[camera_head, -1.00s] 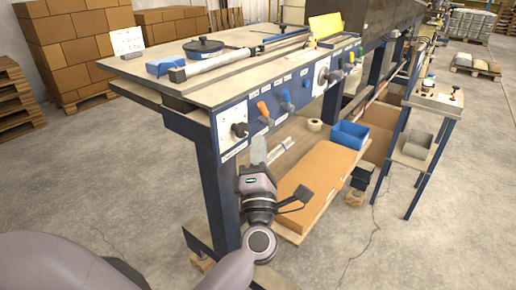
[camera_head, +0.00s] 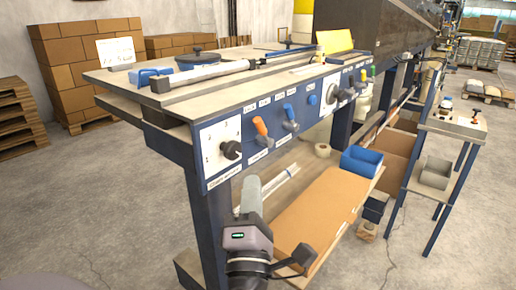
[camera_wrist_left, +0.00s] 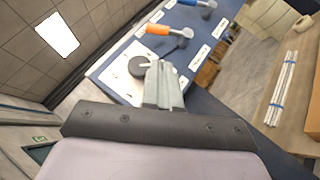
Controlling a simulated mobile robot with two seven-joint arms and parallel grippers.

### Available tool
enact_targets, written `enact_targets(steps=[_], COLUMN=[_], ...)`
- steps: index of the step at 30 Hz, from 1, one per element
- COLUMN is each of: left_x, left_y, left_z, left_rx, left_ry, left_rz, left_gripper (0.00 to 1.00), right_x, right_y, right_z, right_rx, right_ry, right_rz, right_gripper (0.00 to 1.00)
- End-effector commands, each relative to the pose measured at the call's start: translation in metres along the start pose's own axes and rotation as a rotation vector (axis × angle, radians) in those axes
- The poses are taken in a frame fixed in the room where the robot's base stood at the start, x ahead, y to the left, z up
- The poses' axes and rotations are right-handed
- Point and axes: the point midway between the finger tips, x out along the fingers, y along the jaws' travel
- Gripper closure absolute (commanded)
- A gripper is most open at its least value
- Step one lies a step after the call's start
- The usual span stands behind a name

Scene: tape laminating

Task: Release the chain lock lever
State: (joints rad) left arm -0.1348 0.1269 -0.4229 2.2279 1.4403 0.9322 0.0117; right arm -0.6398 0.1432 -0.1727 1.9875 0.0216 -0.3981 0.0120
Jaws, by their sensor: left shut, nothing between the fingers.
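The blue front panel (camera_head: 218,178) of the workbench carries a row of controls. An orange-handled lever (camera_head: 260,126) sits right of a black round knob (camera_head: 231,150) on a white plate, with a blue-handled lever (camera_head: 289,114) further right. I cannot read which one is labelled chain lock. My left gripper (camera_head: 250,188) is shut and empty, below the knob and in front of the panel. In the left wrist view the closed fingers (camera_wrist_left: 162,72) overlap the edge of the knob (camera_wrist_left: 138,67), with the orange lever (camera_wrist_left: 158,29) just beyond. Contact cannot be told. My right gripper is out of view.
Below the panel is a shelf with a brown board (camera_head: 318,210), a blue bin (camera_head: 361,161) and a tape roll (camera_head: 322,150). A small side table (camera_head: 455,124) stands at the right. The floor at the left is open.

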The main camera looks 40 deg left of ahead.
Motion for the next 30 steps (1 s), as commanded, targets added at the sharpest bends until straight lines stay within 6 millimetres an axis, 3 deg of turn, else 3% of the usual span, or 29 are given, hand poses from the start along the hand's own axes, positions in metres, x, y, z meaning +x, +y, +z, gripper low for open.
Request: enact_targets(steps=[10, 22, 30], left_x=[0.007, 0.075, 0.100], left_y=[0.002, 0.003, 0.001], left_z=[0.001, 0.001, 0.000], left_rx=[0.001, 0.001, 0.001], left_ry=[0.000, 0.000, 0.000], left_rz=[0.003, 0.005, 0.002], left_gripper=[1.00, 1.00, 1.00], right_x=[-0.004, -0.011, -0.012], right_y=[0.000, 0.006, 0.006], right_z=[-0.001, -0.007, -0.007], right_rx=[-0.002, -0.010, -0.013], right_ry=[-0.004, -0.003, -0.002], right_rz=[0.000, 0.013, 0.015], right_gripper=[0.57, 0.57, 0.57])
